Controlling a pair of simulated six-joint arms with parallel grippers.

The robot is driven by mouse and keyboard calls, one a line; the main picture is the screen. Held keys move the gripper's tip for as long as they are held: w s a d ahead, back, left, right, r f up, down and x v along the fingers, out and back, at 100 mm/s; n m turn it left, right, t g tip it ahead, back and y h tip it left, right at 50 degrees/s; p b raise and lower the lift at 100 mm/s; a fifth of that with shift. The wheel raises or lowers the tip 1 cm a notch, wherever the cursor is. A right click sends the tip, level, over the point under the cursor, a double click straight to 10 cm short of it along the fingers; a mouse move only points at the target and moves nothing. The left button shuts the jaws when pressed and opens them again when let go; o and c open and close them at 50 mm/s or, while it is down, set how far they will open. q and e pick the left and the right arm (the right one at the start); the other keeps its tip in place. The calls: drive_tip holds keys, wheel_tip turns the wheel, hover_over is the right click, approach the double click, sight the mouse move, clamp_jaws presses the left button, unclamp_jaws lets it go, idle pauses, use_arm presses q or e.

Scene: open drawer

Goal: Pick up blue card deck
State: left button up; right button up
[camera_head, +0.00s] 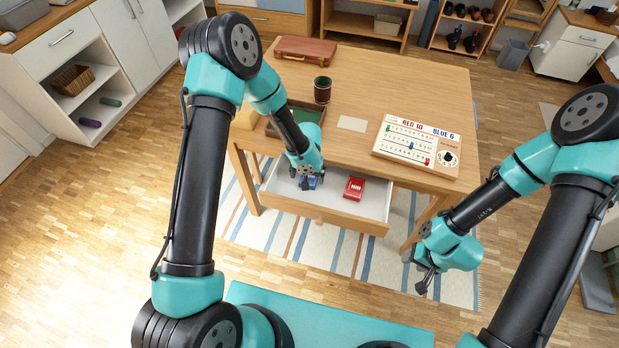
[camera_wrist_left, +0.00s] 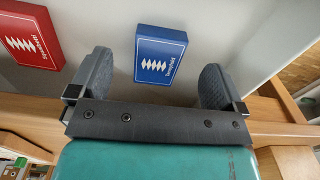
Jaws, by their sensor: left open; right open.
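The blue card deck (camera_wrist_left: 160,55) lies flat on the light drawer floor in the left wrist view. It shows between the two fingers of my left gripper (camera_wrist_left: 155,85), which is open, with a gap on each side of the deck. In the head view my left gripper (camera_head: 308,181) is over the left part of the open drawer (camera_head: 335,205), and the blue deck (camera_head: 313,183) is mostly hidden by it. My right gripper (camera_head: 424,275) is open and empty, in the air to the right of the drawer.
A red card deck (camera_head: 354,188) lies in the drawer to the right of the blue one; it also shows in the left wrist view (camera_wrist_left: 30,32). On the table (camera_head: 400,90) are a scoreboard (camera_head: 417,145), a dark cup (camera_head: 322,90), a tray (camera_head: 309,106) and a brown case (camera_head: 305,50).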

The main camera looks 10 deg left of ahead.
sight(310, 178)
use_arm(q)
drive_tip(key=shift+f, duration=0.2)
drive_tip(key=shift+a+f, duration=0.1)
drive_tip(key=shift+f, duration=2.4)
drive_tip(key=c, duration=1)
